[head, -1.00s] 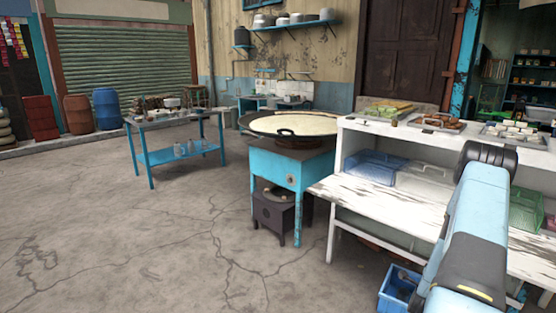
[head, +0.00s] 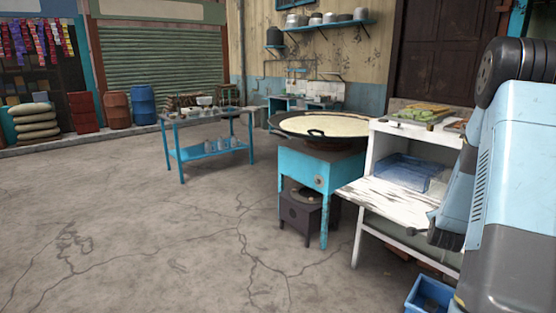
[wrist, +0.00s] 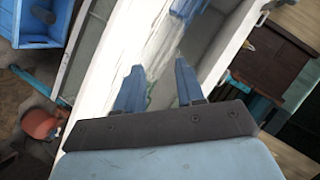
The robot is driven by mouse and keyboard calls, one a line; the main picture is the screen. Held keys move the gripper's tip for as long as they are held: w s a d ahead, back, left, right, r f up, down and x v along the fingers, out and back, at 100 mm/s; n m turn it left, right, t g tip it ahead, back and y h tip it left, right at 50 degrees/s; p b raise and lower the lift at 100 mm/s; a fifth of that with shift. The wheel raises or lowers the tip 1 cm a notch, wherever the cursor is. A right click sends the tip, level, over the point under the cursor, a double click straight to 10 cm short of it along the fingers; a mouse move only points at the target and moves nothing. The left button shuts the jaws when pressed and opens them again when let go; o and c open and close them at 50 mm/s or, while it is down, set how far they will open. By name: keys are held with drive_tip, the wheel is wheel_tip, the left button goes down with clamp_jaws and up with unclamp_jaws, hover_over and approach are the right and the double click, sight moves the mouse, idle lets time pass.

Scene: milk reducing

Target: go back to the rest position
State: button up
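My gripper (wrist: 158,66) shows in the wrist view with its two blue fingers apart and nothing between them. The worn white counter (wrist: 110,45) lies beyond the fingers, tilted in that view. In the head view my blue and grey arm fills the right edge, in front of the white counter (head: 392,205). The gripper itself does not show in the head view. A wide pan of pale milk (head: 325,124) sits on a blue stove stand (head: 303,170) left of the counter.
A blue crate (head: 430,296) stands on the floor below the counter; it also shows in the wrist view (wrist: 40,22). A blue table (head: 212,151) with small items stands further back. Barrels (head: 143,104) line the far wall. The concrete floor at left is clear.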

drive_tip(key=s+a+r+n+g+y, duration=0.15)
drive_tip(key=s+a+r+n, duration=0.25)
drive_tip(key=a+r, duration=0.55)
drive_tip(key=s+a+r+n+g+y, duration=0.1)
drive_tip(key=s+a+r+n+y, duration=0.3)
drive_tip(key=a+r, duration=0.55)
drive_tip(key=s+a+r+n+g, duration=0.1)
drive_tip(key=s+a+r+n, duration=0.1)
drive_tip(key=s, duration=0.6)
drive_tip(key=s+a+r+n+g, duration=0.1)
drive_tip(key=s+a+n, duration=0.3)
drive_tip(key=s, duration=0.5)
drive_tip(key=s+a+r+n+g+y, duration=0.1)
drive_tip(key=s+a+r+n+g, duration=0.1)
drive_tip(key=s+a, duration=0.4)
drive_tip(key=shift+s+r+n, duration=0.5)
drive_tip(key=shift+s+r, duration=0.1)
drive_tip(key=shift+s, duration=1)
drive_tip(key=shift+a, duration=0.1)
